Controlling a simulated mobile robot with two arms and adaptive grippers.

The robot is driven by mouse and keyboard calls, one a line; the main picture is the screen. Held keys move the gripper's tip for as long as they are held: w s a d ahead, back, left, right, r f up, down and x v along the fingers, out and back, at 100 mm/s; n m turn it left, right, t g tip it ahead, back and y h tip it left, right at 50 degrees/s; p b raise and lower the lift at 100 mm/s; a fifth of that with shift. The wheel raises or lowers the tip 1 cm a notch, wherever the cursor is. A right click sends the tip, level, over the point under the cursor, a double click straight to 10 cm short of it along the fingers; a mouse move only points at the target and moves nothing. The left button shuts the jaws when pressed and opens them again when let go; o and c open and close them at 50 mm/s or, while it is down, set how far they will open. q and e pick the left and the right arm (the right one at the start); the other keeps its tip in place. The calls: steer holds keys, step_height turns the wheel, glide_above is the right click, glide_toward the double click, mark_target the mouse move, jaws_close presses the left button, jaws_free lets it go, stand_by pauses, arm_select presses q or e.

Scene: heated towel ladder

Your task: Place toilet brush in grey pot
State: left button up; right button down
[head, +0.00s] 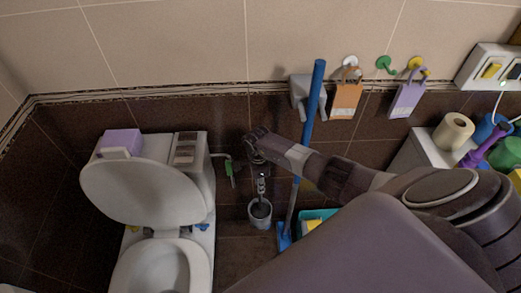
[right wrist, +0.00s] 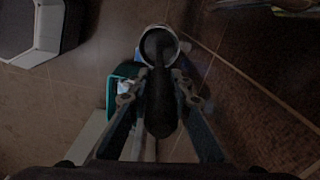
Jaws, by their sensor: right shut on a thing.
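The grey pot (head: 260,222) stands on the floor between the toilet and the blue-handled tool. My right gripper (head: 262,194) points down just above the pot's mouth. In the right wrist view my right gripper (right wrist: 161,80) is shut on the dark toilet brush (right wrist: 160,112), which lies between its fingers. The brush's far end overlaps the opening of the pot (right wrist: 143,38); I cannot tell how deep it reaches into it. In the head view the brush is mostly hidden by the gripper. My left gripper is not in view.
The white toilet (head: 130,192) with its lid up stands at left. A blue-handled tool (head: 309,115) leans close to the pot's right, beside a teal container (head: 318,214). Orange (head: 345,100) and lilac (head: 406,100) tags hang on the wall. A white shelf holds a paper roll (head: 454,132).

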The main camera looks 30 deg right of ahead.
steer(key=shift+s+a, duration=0.1)
steer(key=c, duration=1.8)
jaws_free()
steer(key=shift+o, duration=0.2)
steer(key=shift+r+p, duration=0.3)
steer(key=shift+r, duration=0.15)
step_height(320, 180, up, 12)
steer(key=p, duration=0.9)
steer(key=shift+a+f, duration=0.15)
steer(key=shift+f, duration=0.1)
steer(key=shift+f, duration=0.1)
